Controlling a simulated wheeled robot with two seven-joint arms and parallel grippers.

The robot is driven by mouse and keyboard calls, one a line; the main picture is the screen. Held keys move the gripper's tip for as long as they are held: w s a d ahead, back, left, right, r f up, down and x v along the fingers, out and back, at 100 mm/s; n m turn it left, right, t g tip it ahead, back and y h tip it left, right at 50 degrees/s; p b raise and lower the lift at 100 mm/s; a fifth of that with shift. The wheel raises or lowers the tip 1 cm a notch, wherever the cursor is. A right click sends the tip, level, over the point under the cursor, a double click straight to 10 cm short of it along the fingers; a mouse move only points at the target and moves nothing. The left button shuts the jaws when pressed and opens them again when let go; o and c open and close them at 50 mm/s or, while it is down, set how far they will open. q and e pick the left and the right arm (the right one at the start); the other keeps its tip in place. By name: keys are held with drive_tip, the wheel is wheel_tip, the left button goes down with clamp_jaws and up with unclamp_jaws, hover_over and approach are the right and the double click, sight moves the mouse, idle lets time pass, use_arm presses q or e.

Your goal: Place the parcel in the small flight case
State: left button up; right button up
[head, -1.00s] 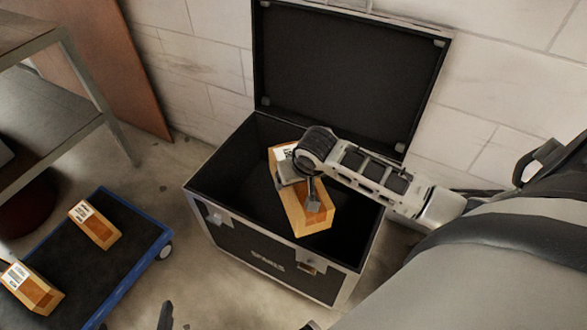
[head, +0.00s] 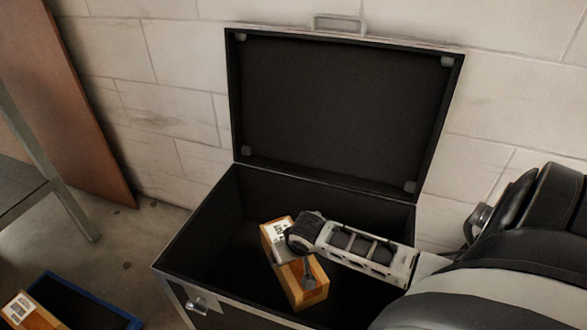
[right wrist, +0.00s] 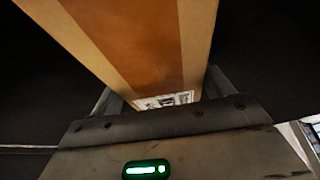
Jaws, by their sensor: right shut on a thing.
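The parcel (head: 272,237) is a long tan box with a brown band and a white printed label. My right gripper (head: 294,268) is shut on the parcel across its middle. In the head view the parcel is within the opening of the small flight case (head: 180,258), a black case with metal edges and its lid (head: 340,110) standing open. I cannot tell whether the parcel touches the case floor. In the right wrist view the parcel (right wrist: 145,40) runs up between the fingers, with dark surfaces on both sides. My left gripper is not in view.
Another similar parcel (head: 22,308) lies on a blue-edged trolley (head: 85,305) at the lower left. A metal shelf frame (head: 55,180) and a brown board (head: 85,120) stand at the left. A pale block wall (head: 140,60) is behind the case.

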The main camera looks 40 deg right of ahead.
wheel_tip(320, 180, down, 4)
drive_tip(key=shift+b, duration=1.2)
wheel_tip(320, 180, down, 10)
drive_tip(key=b, duration=0.5)
drive_tip(key=shift+r, duration=0.15)
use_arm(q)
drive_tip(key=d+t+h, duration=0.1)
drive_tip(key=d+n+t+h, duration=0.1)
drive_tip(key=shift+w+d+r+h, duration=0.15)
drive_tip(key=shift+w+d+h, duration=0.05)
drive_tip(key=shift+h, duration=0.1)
use_arm(e)
drive_tip(key=shift+w, duration=0.1)
drive_tip(key=o, duration=1.3)
drive_tip(key=shift+f, duration=0.2)
